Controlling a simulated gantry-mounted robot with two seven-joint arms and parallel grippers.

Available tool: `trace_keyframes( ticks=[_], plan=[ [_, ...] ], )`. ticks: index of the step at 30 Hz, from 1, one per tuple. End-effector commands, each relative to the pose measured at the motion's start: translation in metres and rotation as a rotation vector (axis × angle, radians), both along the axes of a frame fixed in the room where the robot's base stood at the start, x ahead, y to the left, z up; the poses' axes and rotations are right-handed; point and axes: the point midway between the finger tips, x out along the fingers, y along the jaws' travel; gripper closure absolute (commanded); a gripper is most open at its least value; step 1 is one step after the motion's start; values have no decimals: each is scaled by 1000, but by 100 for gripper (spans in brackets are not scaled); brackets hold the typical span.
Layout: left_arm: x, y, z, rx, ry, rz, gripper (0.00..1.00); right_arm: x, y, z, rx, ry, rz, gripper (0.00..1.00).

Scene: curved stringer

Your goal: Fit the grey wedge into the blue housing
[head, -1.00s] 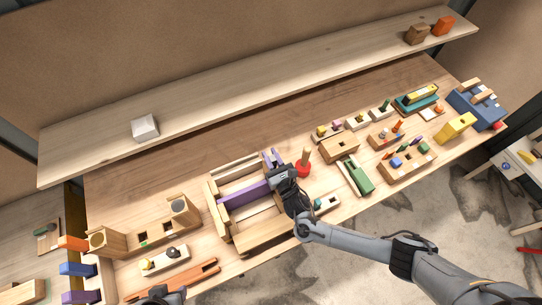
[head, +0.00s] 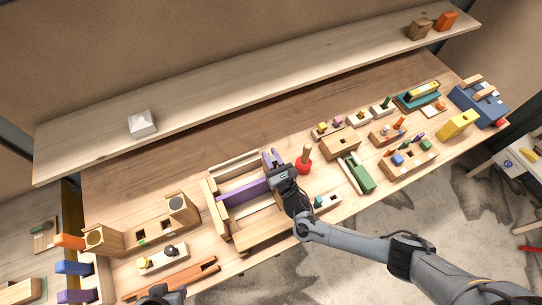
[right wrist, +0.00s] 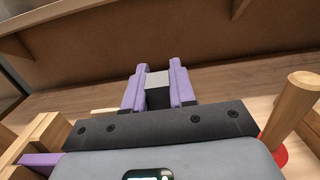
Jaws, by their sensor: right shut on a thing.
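My right gripper (head: 273,160) is over the right part of an open wooden frame. In the right wrist view, its two purple finger-like prongs (right wrist: 158,85) stand either side of a small block (right wrist: 158,88) with a light grey top and dark near face. It may be the grey wedge; its full shape is hidden. The gripper is shut on it. A blue box (head: 476,106) with wooden strips on top stands at the far right; I cannot tell whether it is the housing. My left gripper (head: 162,292) barely shows at the bottom edge.
The wooden frame (head: 222,226) has a purple bar (head: 240,192) across it. A red-based wooden peg (head: 304,164) stands close right of the gripper. A green block (head: 356,174) and several small-part trays lie further right. A pale block (head: 142,124) sits on the shelf.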

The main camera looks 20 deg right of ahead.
Motion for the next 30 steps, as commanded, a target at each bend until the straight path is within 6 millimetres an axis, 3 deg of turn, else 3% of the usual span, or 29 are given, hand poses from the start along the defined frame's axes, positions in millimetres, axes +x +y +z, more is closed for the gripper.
trace_keyframes(
  ticks=[18,19,24,30],
  plan=[
    [0,2,-12,7,0,-5,57,0,0,-16,0,0,0,100],
    [0,2,-11,8,0,-6,57,0,0,-15,0,0,0,71],
    [0,3,-11,12,0,-8,57,0,0,-15,0,0,0,45],
    [0,3,-11,11,0,-8,57,0,0,-15,0,0,0,45]
  ],
)
